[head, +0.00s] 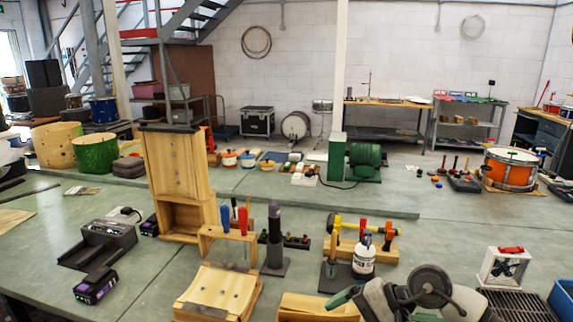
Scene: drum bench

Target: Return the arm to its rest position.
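The task names only the arm, so no task object can be pointed to. The green-grey workbench (130,262) fills the lower part of the view.
A dark charger-like box (105,240) sits left. An orange drum (509,169) stands far right. Bench between is partly clear.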

